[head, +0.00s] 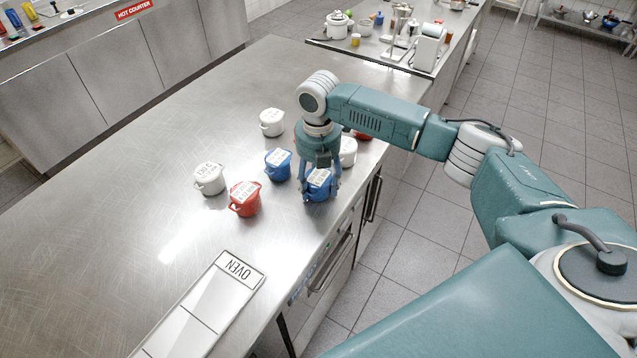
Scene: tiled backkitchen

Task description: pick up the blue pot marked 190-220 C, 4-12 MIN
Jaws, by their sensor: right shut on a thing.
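My right gripper (321,193) reaches down over the counter near its right edge and is shut on a blue pot (318,184) with a white label on top. The label is too small to read, and the gripper partly covers this pot. I cannot tell whether the pot touches the counter. A second blue pot (278,165), also labelled, stands just to the left, apart from the gripper. My left gripper is not in view.
White pots stand at the left (209,180), at the back (271,123) and behind the gripper (348,151). A red pot (244,199) stands in front; another red one is mostly hidden behind my wrist.

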